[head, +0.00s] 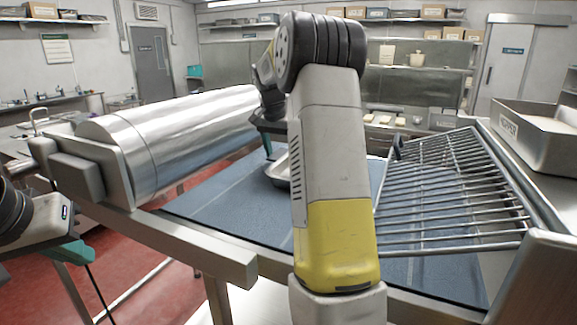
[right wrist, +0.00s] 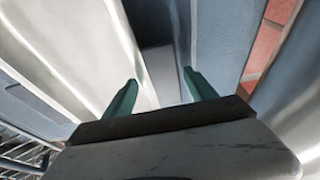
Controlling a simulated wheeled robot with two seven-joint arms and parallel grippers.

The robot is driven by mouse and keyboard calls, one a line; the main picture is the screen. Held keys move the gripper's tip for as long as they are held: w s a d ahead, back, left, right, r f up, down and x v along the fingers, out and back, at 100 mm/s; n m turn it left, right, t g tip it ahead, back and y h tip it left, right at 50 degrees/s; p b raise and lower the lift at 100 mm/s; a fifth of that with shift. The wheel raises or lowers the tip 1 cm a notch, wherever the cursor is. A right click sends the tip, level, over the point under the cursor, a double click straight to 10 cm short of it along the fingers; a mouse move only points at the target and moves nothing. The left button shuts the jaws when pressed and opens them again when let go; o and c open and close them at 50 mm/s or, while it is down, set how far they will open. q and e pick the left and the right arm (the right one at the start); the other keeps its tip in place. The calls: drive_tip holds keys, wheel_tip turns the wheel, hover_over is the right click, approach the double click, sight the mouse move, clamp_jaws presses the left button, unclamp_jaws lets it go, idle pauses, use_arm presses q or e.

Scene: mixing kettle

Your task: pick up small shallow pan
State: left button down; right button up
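A small shallow grey metal pan (head: 279,172) lies on the blue surface (head: 215,200). My right arm hides much of it in the head view. My right gripper (head: 268,146) is above the pan's far side, mostly behind my arm. In the right wrist view its two teal fingers (right wrist: 160,93) are spread apart with nothing held between them. Pale and grey surfaces fill that view, and I cannot tell which is the pan. My left gripper (head: 68,252) is at the left edge, away from the pan; its finger opening is not clear.
A large shiny metal roller (head: 185,135) lies along the left of the blue surface. A tilted wire rack (head: 450,195) stands on the right. A metal bin (head: 540,135) sits beyond it. Some blue surface is clear near the front left.

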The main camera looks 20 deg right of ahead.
clamp_jaws()
drive_tip(key=shift+r, duration=0.1)
wheel_tip(320, 180, up, 18)
idle(0.7)
